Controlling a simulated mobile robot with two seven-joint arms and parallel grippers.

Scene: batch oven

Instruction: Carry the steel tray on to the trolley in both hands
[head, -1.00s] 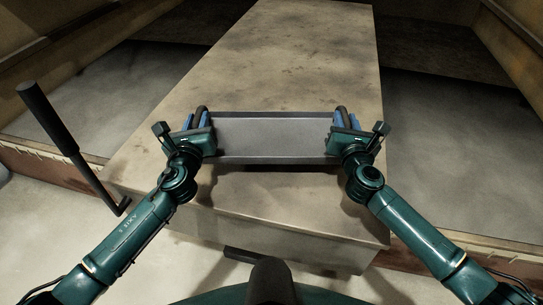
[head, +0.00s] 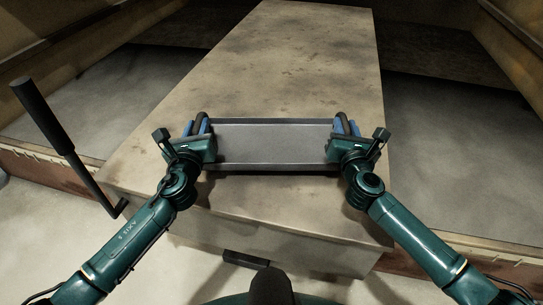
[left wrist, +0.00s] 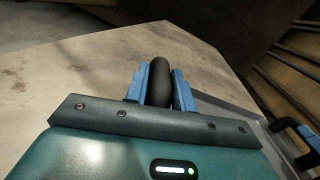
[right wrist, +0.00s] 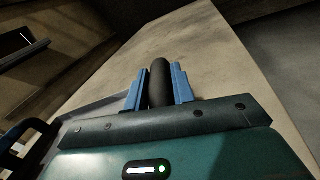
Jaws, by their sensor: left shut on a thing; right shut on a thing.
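The steel tray (head: 270,143) is a shallow grey rectangle with raised rims, roughly level over the near part of a long pale block-like deck (head: 300,55), which looks like the trolley. My left gripper (head: 202,125) is shut on the dark upright handle (left wrist: 160,82) at the tray's left end. My right gripper (head: 343,125) is shut on the matching handle (right wrist: 158,80) at its right end. Blue fingers flank each handle. The tray's edge also shows in the left wrist view (left wrist: 222,108). Whether its underside touches the deck is hidden.
A black lever (head: 62,140) stands left of the deck. Low reddish-brown edges (head: 45,167) run along both sides, with grey floor beyond. Dark walls rise at far left and right. The deck beyond the tray is clear.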

